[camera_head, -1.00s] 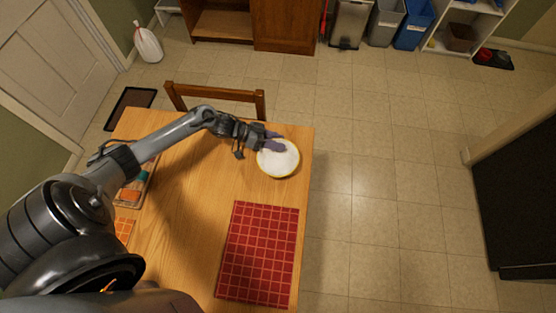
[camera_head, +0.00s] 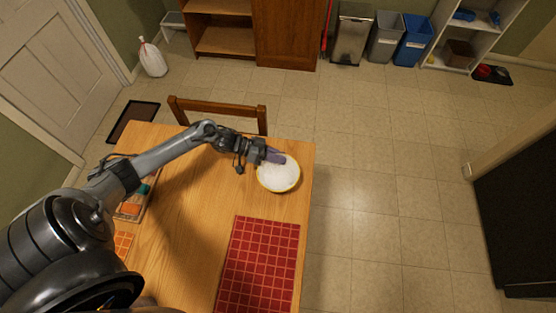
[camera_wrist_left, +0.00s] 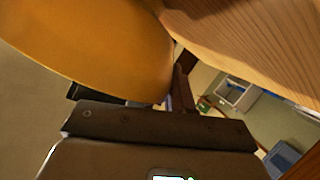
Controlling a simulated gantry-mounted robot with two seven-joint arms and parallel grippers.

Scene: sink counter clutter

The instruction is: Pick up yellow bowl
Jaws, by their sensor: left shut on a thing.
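The yellow bowl (camera_head: 279,176) has a white inside and a yellow rim. It is at the far right part of the wooden table in the head view. My left gripper (camera_head: 274,157) is at the bowl's upper-left rim, shut on it. In the left wrist view the bowl's yellow outer side (camera_wrist_left: 95,45) fills the upper left, close to the gripper's dark finger (camera_wrist_left: 160,127). I cannot tell whether the bowl touches the table. My right gripper is not in view.
A red checked mat (camera_head: 258,265) lies on the table (camera_head: 190,225) below the bowl. A wooden chair (camera_head: 220,107) stands at the table's far edge. An orange-and-green item (camera_head: 135,203) lies at the left, partly behind my arm. Open floor is to the right.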

